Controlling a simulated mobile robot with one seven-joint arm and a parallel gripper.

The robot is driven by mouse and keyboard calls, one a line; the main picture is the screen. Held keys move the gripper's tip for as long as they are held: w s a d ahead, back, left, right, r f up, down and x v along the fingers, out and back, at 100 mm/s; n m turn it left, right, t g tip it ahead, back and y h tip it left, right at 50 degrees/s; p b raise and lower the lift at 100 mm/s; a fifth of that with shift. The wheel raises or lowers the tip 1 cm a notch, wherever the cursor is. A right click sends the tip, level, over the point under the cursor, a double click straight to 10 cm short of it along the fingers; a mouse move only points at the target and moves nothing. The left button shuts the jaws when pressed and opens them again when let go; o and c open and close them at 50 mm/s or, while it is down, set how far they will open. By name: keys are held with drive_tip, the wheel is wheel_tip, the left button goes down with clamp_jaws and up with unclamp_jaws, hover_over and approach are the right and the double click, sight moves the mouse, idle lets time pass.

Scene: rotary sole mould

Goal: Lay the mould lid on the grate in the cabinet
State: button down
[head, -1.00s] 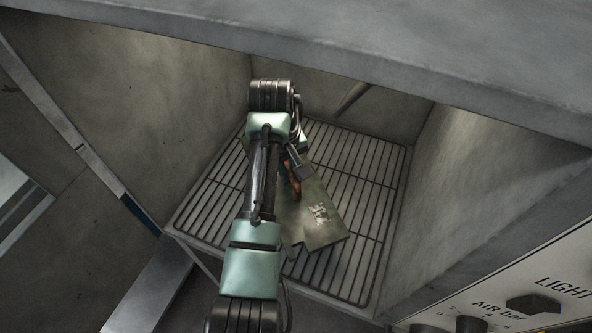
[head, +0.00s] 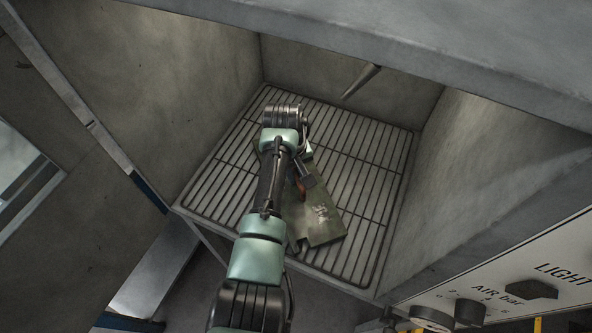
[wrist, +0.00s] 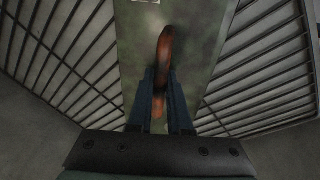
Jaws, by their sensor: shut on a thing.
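The mould lid (head: 322,222) is a flat grey-green plate with a pale mark, in the cabinet over the grate (head: 365,170). My arm hides part of it in the head view. In the wrist view the lid (wrist: 200,45) fills the middle, with grate bars (wrist: 265,75) on both sides. My gripper (wrist: 160,85) is shut on the lid's orange-brown handle (wrist: 165,50). The lid looks close to the grate, but I cannot tell whether it touches. In the head view the handle (head: 301,188) shows just beside my wrist.
Grey cabinet walls (head: 460,150) enclose the grate at left, back and right. A thin nozzle (head: 361,80) sticks out from the back wall. A control panel (head: 520,285) with knobs is at the lower right. Bare grate shows around the lid.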

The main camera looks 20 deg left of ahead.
drive_tip(key=shift+w+r, duration=0.15)
drive_tip(key=shift+r, duration=0.05)
drive_tip(key=c, duration=1.3)
unclamp_jaws()
drive_tip(key=shift+s+f, duration=0.2)
drive_tip(key=shift+f, duration=0.1)
drive_tip(key=o, duration=0.5)
drive_tip(key=shift+r, duration=0.1)
drive_tip(key=shift+c, duration=0.2)
wheel_tip(320, 180, up, 12)
drive_tip(key=s, duration=0.2)
drive_tip(key=shift+a, duration=0.2)
